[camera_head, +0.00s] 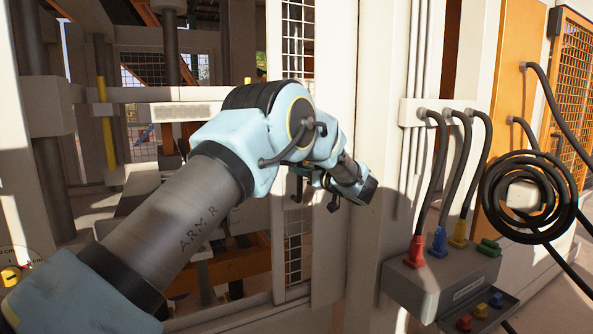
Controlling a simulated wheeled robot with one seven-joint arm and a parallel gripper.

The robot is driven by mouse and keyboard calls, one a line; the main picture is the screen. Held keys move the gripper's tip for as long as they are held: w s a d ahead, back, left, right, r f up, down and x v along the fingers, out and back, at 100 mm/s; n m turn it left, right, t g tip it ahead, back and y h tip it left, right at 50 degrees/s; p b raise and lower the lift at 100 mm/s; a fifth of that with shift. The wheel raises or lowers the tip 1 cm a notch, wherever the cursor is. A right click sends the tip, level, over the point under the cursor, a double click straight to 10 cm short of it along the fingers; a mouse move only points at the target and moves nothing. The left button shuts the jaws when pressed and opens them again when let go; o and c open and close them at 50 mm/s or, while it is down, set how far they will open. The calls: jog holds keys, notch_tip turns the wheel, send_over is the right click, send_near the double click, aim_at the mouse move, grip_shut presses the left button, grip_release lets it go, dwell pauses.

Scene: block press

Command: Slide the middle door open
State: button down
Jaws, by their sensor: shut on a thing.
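The middle door appears to be the white-framed panel (336,60) with a strip of wire mesh, in the centre of the head view. My arm comes in from the lower left and bends in front of it. My gripper (316,184) is small and dark, partly hidden behind my wrist, and lies against the door's frame at about mid height. It is shut on a part of the door, likely its handle. The grip itself is hidden. To the left of the mesh, the machine's inside shows through a wide opening.
A grey box (442,277) with red, blue and yellow plugs and black cables juts out at the lower right. A coiled black hose (530,196) hangs beside it. A white rail (160,95) crosses the machine at the left. An orange mesh panel (572,75) stands far right.

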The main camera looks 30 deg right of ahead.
jog(key=c, duration=0.8)
grip_release()
jog(key=shift+o, duration=0.2)
jog(key=s+b, duration=0.4)
jog(key=s, duration=0.6)
jog(key=shift+s+d, duration=0.35)
jog(key=shift+s, duration=0.05)
